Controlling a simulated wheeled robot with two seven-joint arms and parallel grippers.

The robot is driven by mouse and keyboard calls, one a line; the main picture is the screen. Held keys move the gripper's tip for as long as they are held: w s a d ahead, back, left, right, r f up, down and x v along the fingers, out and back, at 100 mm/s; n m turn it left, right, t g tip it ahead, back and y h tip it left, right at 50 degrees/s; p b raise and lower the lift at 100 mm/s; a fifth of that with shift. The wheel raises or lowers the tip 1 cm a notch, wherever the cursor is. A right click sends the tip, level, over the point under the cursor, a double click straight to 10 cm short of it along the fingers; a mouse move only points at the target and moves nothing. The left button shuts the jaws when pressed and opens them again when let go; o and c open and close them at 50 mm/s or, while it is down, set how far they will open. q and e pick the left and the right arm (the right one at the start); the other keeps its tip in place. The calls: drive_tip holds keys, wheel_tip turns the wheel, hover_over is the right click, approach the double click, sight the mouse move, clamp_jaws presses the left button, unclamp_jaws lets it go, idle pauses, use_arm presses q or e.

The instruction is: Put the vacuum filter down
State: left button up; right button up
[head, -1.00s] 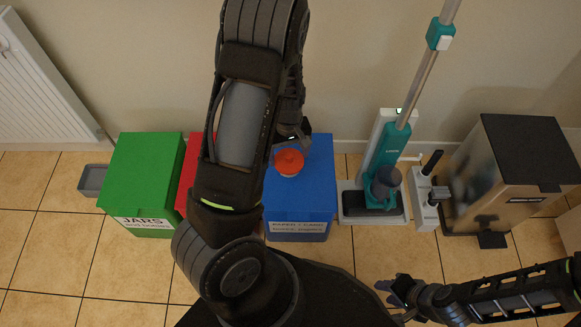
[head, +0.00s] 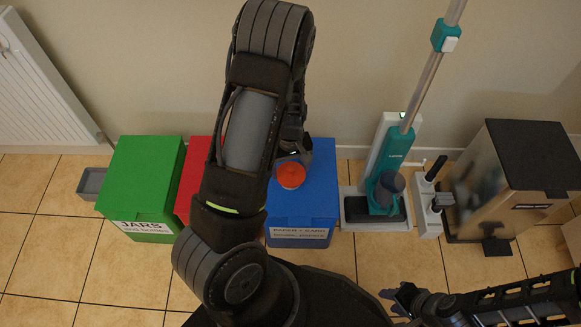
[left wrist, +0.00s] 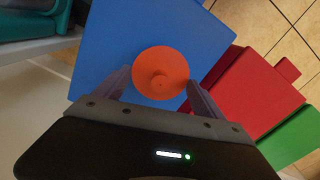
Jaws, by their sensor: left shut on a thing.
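The vacuum filter is an orange-red round piece (head: 291,175) with a small knob, over the lid of the blue bin (head: 318,200). It shows in the left wrist view (left wrist: 161,74) between the two fingers of my left gripper (left wrist: 158,82). My left gripper also shows in the head view (head: 294,158), shut on the filter from behind. I cannot tell whether the filter touches the lid. My right gripper (head: 393,298) is at the lower right, away from the filter, and its fingers are too small to judge.
A green bin (head: 145,180) and a red bin (head: 200,160) stand left of the blue one. A teal upright vacuum (head: 385,175) in its dock stands right of it, then a dark-topped metal bin (head: 505,180). A grey tray (head: 92,183) lies far left.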

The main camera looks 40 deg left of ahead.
sight(291, 167)
use_arm(q)
drive_tip(key=shift+f, duration=0.15)
drive_tip(key=o, duration=1.3)
wheel_tip(291, 167, up, 12)
drive_tip(key=p, duration=0.5)
drive_tip(key=shift+r, duration=0.2)
